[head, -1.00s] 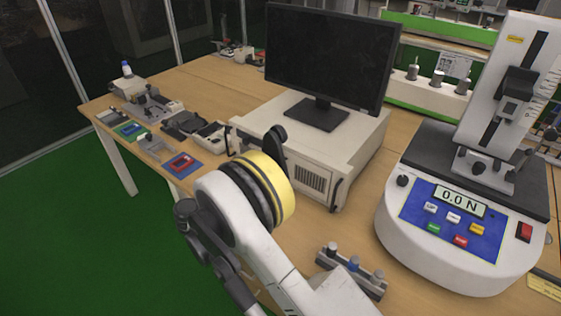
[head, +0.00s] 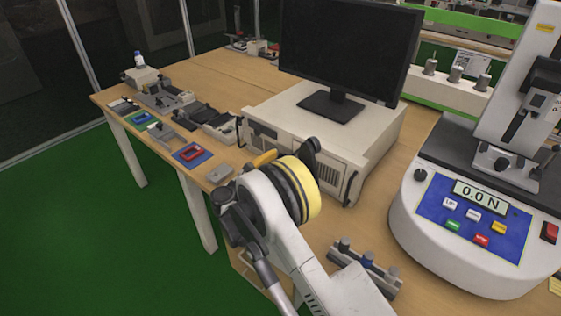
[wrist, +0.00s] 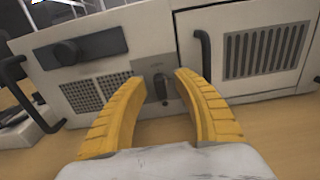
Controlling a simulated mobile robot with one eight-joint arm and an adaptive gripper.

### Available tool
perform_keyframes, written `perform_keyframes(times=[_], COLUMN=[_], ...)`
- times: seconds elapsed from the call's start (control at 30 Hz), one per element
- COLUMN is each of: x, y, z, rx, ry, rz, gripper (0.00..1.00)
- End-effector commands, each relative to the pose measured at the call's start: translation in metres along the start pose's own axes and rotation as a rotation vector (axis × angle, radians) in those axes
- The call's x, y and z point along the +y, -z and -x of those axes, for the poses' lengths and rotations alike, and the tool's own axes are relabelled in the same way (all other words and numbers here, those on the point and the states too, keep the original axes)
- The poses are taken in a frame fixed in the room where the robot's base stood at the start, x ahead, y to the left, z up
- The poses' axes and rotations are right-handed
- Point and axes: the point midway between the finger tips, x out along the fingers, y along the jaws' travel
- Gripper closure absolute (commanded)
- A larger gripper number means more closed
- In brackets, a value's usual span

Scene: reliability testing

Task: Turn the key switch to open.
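The key switch (wrist: 160,86) is a small dark upright key on a light plate, on the front panel of the white box (wrist: 150,40). In the wrist view, the yellow fingers of my gripper (wrist: 161,79) are apart, with the key between their tips in the picture. Gaps show on both sides of the key, and I cannot tell how far the tips are from the panel. In the head view, the white box (head: 385,135) stands under a monitor. A bit of my yellow gripper (head: 265,158) shows at its front; my arm hides the key there.
A black handle (wrist: 203,58) and vent grille (wrist: 262,52) are right of the key. A force tester (head: 410,215) stands at right, and a small block with posts (head: 364,268) lies in front. Several small tools are at left.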

Motion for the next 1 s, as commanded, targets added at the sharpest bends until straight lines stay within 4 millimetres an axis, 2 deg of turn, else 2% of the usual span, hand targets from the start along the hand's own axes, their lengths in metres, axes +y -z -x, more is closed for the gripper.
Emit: perform_keyframes(times=[0.3,0.37,0.4,0.43,0.77,1.0], x=[0.0000,0.0000,0.0000,0.0000,-0.0001,-0.0004], y=[-0.0006,-0.0006,-0.0006,-0.0006,-0.0005,-0.0005], z=[-0.0026,-0.0026,-0.0025,-0.0025,-0.0027,-0.0027], rx=[0.000,0.000,0.000,0.000,0.000,0.000], ry=[0.000,0.000,0.000,0.000,0.000,0.000], rz=[0.000,0.000,0.000,0.000,-0.008,-0.083], gripper=[0.66,0.84,0.96,1.00,1.00,1.00])
